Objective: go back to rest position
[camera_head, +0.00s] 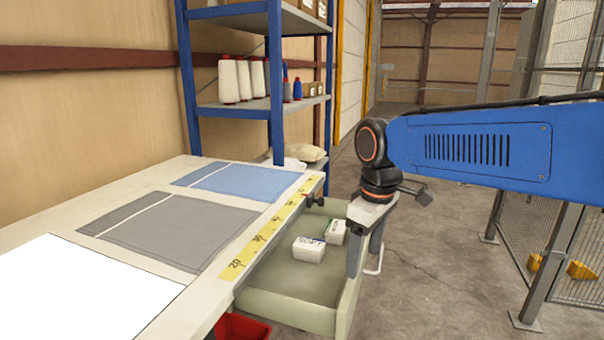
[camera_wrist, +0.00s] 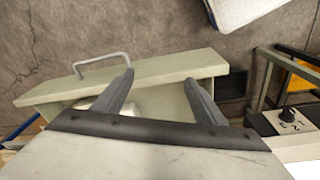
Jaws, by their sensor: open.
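My gripper (camera_head: 364,250) hangs from my blue arm at the front edge of the open drawer (camera_head: 280,304). In the wrist view my gripper (camera_wrist: 158,88) has its two fingers spread apart with nothing held between them. The fingers reach over the drawer's front panel (camera_wrist: 165,76), which has a metal handle (camera_wrist: 102,62). Two small white boxes, a nearer one (camera_head: 309,248) and a farther one (camera_head: 336,231), lie inside the drawer. I cannot tell whether the fingers touch the drawer.
The table (camera_head: 214,309) carries a blue cloth (camera_head: 245,182), a grey cloth (camera_head: 175,228), a white sheet (camera_head: 75,295) and a yellow measuring tape (camera_head: 264,239). A blue shelf (camera_head: 276,90) stands behind. A wire fence (camera_head: 570,250) stands right.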

